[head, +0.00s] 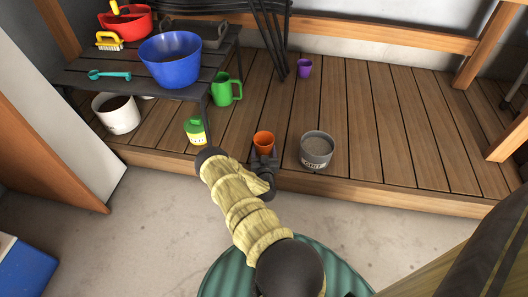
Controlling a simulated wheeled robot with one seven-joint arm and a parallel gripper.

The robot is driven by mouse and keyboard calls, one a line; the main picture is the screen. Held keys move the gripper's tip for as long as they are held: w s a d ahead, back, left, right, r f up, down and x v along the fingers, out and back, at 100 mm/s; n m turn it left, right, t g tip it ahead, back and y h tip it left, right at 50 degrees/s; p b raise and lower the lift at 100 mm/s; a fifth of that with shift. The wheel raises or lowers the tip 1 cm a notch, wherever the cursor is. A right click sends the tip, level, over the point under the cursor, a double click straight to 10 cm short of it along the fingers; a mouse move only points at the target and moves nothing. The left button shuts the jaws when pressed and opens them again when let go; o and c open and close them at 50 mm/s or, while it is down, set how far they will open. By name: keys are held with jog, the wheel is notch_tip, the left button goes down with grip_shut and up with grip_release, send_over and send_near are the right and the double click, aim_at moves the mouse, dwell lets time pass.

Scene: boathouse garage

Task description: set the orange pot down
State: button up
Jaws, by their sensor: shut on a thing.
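The orange pot (264,139) is in the middle of the head view, at the front part of the wooden deck. My gripper (264,155) is at the near side of the pot and is shut on it. The pot looks upright. The gripper hides its lower part, so I cannot tell whether its base touches the deck boards (350,120) or hangs a little above them.
A grey grit tub (316,150) stands close to the right. A yellow-green container (195,131) and a green jug (226,90) stand to the left. A purple cup (304,67) is farther back. A dark bench (130,75) holds a blue bowl (170,60). Deck boards at right are clear.

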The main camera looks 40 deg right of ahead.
jog(key=shift+f, duration=0.1)
jog(key=o, duration=1.2)
jog(key=p+v, duration=0.8)
jog(key=v, duration=0.9)
jog(key=shift+s+a+f, duration=0.1)
jog(key=shift+s+a, duration=0.05)
jog(key=shift+s, duration=0.1)
grip_shut()
